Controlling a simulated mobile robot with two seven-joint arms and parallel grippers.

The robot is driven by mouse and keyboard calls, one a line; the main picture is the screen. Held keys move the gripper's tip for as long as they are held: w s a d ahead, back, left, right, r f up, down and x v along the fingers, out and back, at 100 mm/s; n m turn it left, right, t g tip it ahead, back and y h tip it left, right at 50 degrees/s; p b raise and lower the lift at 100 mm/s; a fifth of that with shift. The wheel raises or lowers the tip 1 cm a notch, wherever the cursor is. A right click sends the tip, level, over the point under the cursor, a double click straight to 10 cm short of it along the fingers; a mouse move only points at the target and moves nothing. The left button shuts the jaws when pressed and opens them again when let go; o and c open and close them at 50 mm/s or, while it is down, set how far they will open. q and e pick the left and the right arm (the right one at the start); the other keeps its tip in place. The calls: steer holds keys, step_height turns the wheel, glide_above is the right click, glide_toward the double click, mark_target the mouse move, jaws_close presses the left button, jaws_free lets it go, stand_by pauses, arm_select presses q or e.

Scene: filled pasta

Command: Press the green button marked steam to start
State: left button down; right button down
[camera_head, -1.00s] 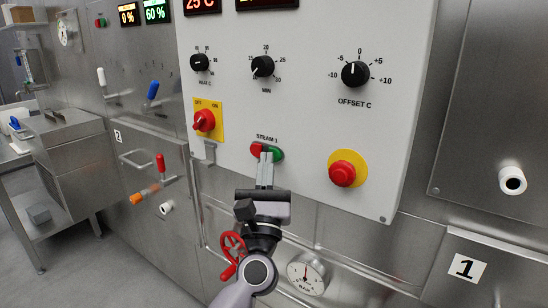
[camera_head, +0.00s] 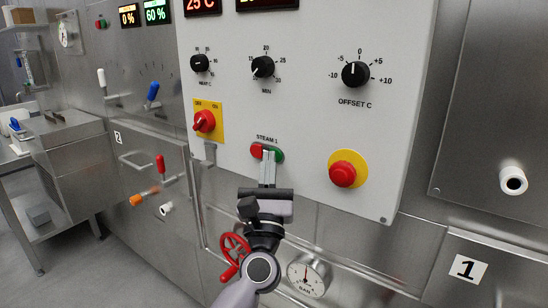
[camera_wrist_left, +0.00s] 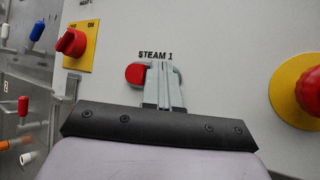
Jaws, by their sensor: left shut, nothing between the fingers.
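The green button (camera_head: 277,154) sits at the right end of the red and green pair under the label STEAM 1 on the white control panel (camera_head: 310,120). The red button (camera_head: 256,150) is at its left; it also shows in the left wrist view (camera_wrist_left: 136,74). My left gripper (camera_head: 269,153) is shut and empty, its fingertips in front of the pair and covering part of the green button. In the left wrist view the fingertips (camera_wrist_left: 160,66) overlap the green button (camera_wrist_left: 177,76). I cannot tell whether they touch it. My right gripper is not in view.
A red emergency knob on a yellow disc (camera_head: 343,172) is right of the buttons. A red rotary switch on a yellow plate (camera_head: 204,121) is upper left. Black dials (camera_head: 355,74) are above. A red handwheel (camera_head: 234,254) and a gauge (camera_head: 307,274) are below the panel.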

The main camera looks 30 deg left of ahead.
arm_select(q)
steer(key=shift+s, duration=0.8)
steer(key=shift+s, duration=0.1)
steer(key=s, duration=0.4)
steer(key=shift+s+a+p, duration=0.25)
steer(key=shift+s+p, duration=0.1)
steer(key=shift+s, duration=0.05)
stand_by(0.6)
